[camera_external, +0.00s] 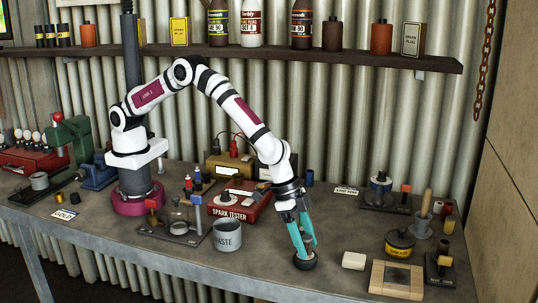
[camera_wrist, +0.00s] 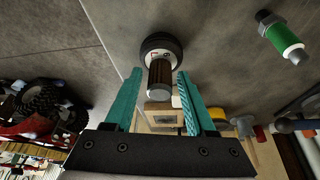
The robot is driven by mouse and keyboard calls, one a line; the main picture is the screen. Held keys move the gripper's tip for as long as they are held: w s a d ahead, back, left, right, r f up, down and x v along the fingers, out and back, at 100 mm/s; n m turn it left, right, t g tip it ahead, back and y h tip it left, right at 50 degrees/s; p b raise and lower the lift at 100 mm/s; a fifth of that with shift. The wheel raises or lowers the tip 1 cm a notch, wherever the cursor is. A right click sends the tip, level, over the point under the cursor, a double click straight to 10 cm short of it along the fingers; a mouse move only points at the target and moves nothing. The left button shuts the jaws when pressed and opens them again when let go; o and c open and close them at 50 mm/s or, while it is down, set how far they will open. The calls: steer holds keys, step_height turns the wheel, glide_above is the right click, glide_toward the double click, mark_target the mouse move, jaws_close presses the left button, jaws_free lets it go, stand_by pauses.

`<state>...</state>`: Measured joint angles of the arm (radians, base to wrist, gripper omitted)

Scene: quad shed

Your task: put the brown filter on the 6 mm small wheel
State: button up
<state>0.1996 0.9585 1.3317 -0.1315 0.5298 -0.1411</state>
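The brown filter (camera_wrist: 160,75) is a ribbed brown cylinder with a grey end cap, seen in the wrist view. It stands over the pale hub of a small black-tyred wheel (camera_wrist: 161,43) and appears to touch it; the exact seat is hidden. My gripper (camera_wrist: 160,72) has its teal fingers on either side of the filter, with a narrow gap showing on both sides. In the external view my gripper (camera_external: 302,250) points down at the wheel (camera_external: 304,261) on the bench. The filter is hidden by the fingers there.
A white block (camera_external: 354,260) and a wooden frame (camera_external: 376,279) lie to the right. A yellow tin (camera_external: 400,244) stands behind the frame. The grey waste can (camera_external: 227,236) and the red spark tester (camera_external: 240,203) stand to the left. A green-bodied part (camera_wrist: 285,40) shows in the wrist view.

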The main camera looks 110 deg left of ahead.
steer(key=shift+o, duration=0.2)
steer(key=s+a+r+g, duration=0.1)
steer(key=s+a+r, duration=0.2)
steer(key=s+r, duration=0.4)
steer(key=s+a+r, duration=0.2)
steer(key=s+r, duration=0.4)
steer(key=r, duration=0.4)
steer(key=s+a+m+g+y, duration=0.1)
steer(key=s+a, duration=0.4)
steer(key=s, duration=1)
steer(key=s+a+r+m+g+y, duration=0.1)
steer(key=s+a, duration=0.4)
steer(key=s, duration=1.1)
steer(key=shift+m+g+y, duration=0.3)
steer(key=shift+m+g, duration=0.4)
steer(key=shift+g, duration=0.2)
